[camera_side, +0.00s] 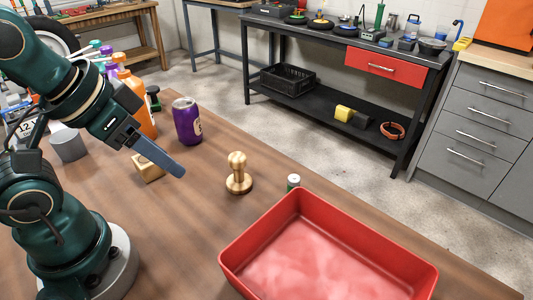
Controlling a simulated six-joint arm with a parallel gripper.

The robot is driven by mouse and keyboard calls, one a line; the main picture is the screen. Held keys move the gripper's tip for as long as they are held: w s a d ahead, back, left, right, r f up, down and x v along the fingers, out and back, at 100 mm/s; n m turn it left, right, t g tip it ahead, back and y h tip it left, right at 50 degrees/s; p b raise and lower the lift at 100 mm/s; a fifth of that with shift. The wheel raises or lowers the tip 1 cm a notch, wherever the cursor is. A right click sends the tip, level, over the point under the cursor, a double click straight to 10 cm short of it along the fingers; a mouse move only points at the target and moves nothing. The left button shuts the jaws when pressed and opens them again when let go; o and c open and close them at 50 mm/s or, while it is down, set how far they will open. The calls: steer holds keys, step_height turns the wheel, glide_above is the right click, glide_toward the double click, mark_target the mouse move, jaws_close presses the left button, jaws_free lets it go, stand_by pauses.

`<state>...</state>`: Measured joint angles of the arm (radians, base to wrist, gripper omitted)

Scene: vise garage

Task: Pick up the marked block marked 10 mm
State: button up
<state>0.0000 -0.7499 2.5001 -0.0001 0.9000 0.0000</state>
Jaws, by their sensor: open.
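A small tan block (150,176) sits on the wooden table near my arm. Its top is partly hidden behind the long flat finger of my gripper, and no 10 mm marking is readable on it. My gripper (168,160) is open and appears over or just in front of the block, pointing down to the right. Only one finger shows clearly, and I cannot tell whether it touches the block. Nothing is seen held in the gripper.
A brass knobbed piece (238,174) stands right of the block. A purple can (187,122) and an orange bottle (140,105) stand behind it. A grey cylinder (68,146) is at left.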

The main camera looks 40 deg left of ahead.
steer(key=o, duration=0.8)
steer(key=shift+c, duration=0.2)
